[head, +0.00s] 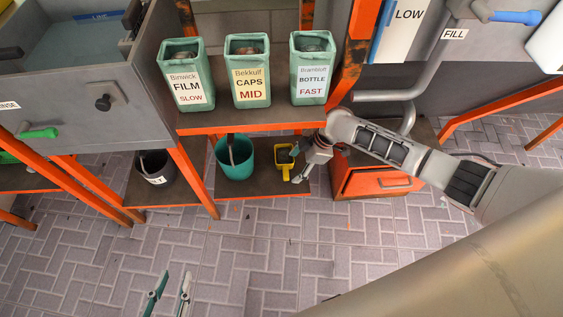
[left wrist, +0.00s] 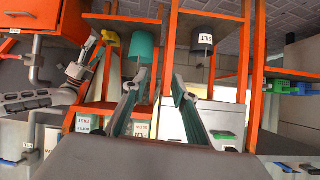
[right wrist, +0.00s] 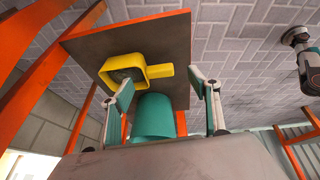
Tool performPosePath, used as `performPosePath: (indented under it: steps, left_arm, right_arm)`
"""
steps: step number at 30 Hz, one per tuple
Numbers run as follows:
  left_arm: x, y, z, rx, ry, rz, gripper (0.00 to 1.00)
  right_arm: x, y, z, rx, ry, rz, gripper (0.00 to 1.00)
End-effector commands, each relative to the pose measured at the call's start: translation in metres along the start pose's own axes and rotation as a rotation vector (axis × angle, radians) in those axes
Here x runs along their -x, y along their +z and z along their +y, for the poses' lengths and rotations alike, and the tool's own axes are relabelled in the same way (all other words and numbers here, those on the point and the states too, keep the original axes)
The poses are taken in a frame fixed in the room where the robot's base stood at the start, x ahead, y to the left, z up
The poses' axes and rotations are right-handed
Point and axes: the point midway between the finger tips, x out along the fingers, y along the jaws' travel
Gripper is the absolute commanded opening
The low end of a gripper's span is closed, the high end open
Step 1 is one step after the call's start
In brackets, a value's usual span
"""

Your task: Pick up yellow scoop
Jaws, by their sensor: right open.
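The yellow scoop (head: 284,165) lies on the dark low shelf, right of the teal bucket. In the right wrist view the scoop (right wrist: 124,68) shows its square bowl, with its short handle pointing right. The scoop (left wrist: 111,38) also shows small in the left wrist view. My right gripper (head: 299,176) is open and close beside the scoop in the head view. In the right wrist view its fingers (right wrist: 165,88) stand apart with nothing held; the left finger partly overlaps the bowl's lower edge. My left gripper (head: 168,283) is open and empty above the tiled floor.
The teal bucket (head: 229,170) stands beside the scoop; a dark bucket (head: 157,181) is further left. Three green labelled bins (head: 186,78) stand on the shelf above. Orange posts (head: 193,178) frame the shelves, and an orange drawer (head: 372,184) is at right. The floor in front is clear.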

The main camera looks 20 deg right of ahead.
Motion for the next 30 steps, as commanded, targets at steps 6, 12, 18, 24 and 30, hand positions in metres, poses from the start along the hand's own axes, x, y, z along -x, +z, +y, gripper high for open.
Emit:
performPosePath:
  steps: [6, 12, 18, 24, 30]
  left_arm:
    - [-0.003, -0.002, 0.006, 0.024, 0.01, 0.011, 0.28]
    - [-0.006, -0.008, 0.015, 0.068, 0.025, 0.036, 0.28]
    - [-0.008, -0.023, 0.018, 0.088, 0.029, 0.07, 0.28]
    - [-0.007, -0.026, 0.017, 0.086, 0.028, 0.076, 0.28]
    - [-0.007, -0.024, 0.017, 0.087, 0.029, 0.072, 0.28]
  right_arm:
    - [-0.022, 0.002, -0.002, -0.005, -0.006, -0.001, 0.61]
    - [-0.055, 0.004, -0.004, -0.007, -0.014, -0.004, 0.61]
    - [-0.065, 0.001, 0.001, -0.004, -0.004, -0.002, 0.61]
    - [-0.062, -0.001, 0.004, -0.002, 0.001, 0.0, 0.51]
    - [-0.062, -0.001, 0.003, -0.002, 0.0, -0.001, 0.16]
